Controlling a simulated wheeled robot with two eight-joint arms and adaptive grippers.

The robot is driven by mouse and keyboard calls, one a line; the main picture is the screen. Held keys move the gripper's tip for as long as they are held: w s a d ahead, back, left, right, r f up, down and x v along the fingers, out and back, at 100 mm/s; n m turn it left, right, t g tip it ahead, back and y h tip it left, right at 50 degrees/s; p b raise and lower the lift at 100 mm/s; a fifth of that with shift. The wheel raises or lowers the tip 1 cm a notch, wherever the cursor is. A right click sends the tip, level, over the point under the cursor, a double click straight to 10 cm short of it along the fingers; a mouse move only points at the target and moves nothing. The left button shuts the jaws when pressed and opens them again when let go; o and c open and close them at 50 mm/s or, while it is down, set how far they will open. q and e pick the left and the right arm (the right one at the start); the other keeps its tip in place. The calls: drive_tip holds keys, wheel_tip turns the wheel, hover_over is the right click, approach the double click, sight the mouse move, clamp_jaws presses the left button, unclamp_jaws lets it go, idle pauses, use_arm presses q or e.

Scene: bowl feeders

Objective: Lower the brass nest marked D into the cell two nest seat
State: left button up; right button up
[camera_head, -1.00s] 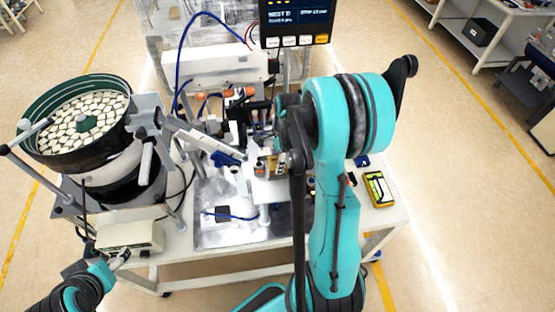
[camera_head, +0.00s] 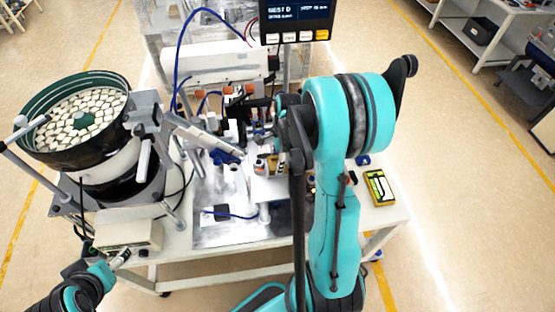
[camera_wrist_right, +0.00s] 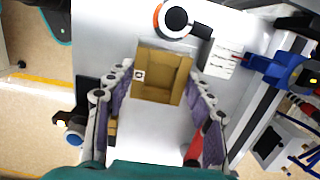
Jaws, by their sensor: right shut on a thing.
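The brass nest (camera_wrist_right: 160,76) is a squarish open block with a small white label marked with a dark sign too small to read. In the right wrist view it sits between the tips of my right gripper (camera_wrist_right: 158,86), which is shut on it. A white plate (camera_wrist_right: 150,125) lies beneath it; I cannot tell whether they touch. The nest seat cannot be made out. In the head view my right arm largely hides the right gripper (camera_head: 268,134) at the bench's middle. My left gripper (camera_head: 120,259) is by the bench's front left corner; its jaw state is unclear.
A bowl feeder (camera_head: 80,120) full of pale parts stands at the left. A display (camera_head: 297,17) reading NEST D stands at the back. An orange-ringed round part (camera_wrist_right: 174,20) and a blue fitting (camera_wrist_right: 275,70) are close to the nest. A yellow meter (camera_head: 379,187) lies at the right.

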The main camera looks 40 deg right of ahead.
drive_tip(key=shift+f+b, duration=0.3)
drive_tip(key=o, duration=1.6)
drive_tip(key=shift+r, duration=0.1)
wheel_tip(320, 180, up, 12)
drive_tip(key=d, duration=0.1)
drive_tip(key=shift+s+d, duration=0.15)
drive_tip(key=shift+s, duration=0.25)
drive_tip(key=shift+f, duration=0.2)
